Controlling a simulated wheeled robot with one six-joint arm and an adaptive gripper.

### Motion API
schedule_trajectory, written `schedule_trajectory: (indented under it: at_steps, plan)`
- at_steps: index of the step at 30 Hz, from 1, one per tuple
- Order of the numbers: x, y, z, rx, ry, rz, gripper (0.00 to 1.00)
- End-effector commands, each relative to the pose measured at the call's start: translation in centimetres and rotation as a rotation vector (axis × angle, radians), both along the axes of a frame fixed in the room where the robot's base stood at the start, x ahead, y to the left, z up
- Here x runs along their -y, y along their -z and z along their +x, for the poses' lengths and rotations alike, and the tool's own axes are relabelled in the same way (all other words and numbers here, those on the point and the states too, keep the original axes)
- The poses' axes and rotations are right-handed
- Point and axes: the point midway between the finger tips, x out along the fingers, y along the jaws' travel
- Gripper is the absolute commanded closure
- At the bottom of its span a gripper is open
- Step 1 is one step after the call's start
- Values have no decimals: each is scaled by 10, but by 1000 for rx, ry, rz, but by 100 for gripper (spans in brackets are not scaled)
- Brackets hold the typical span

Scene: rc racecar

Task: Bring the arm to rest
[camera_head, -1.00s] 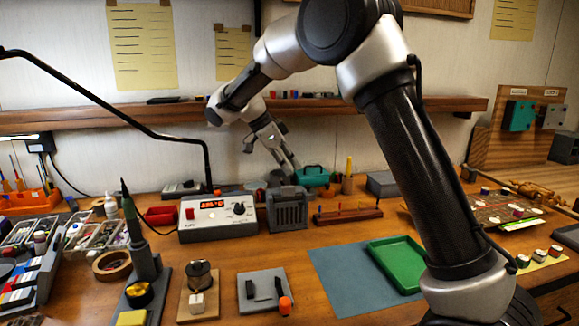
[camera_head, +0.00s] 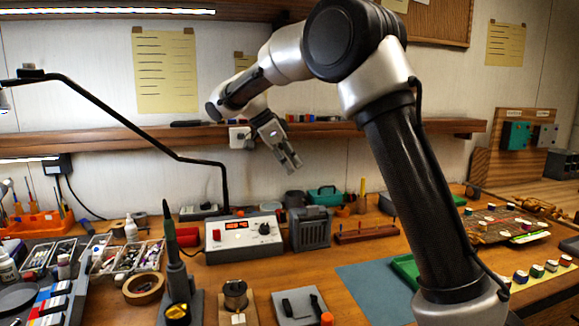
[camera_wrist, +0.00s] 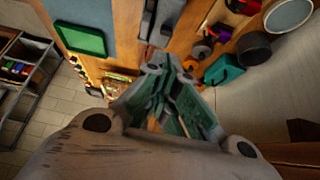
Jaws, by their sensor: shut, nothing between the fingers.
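My gripper (camera_head: 289,162) hangs in the air above the back of the bench, in front of the wall below the shelf. Its fingers point down and to the right, and they are shut and empty. In the wrist view the gripper (camera_wrist: 158,60) shows close up with its fingers together over the bench. My arm bends high over the bench from the right side. Below the gripper stand a grey vented box (camera_head: 310,230) and a teal case (camera_head: 325,196), both apart from it.
A shelf (camera_head: 360,131) with small items runs along the wall behind the arm. A black lamp arm (camera_head: 130,118) reaches in from the left. A power supply (camera_head: 240,236) and a soldering iron stand (camera_head: 178,285) are on the bench. A green tray (camera_head: 405,268) lies partly behind my arm.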

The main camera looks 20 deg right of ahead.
Motion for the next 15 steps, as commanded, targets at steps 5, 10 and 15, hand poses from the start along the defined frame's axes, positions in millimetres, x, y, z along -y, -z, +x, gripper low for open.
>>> schedule_trajectory:
  at_steps: [5, 10, 15]
  plan:
    - [0, 0, 0, -29, -47, 1, 100]
    - [-7, 11, 4, -168, -321, 39, 100]
    - [-13, 54, -21, -413, -731, 123, 100]
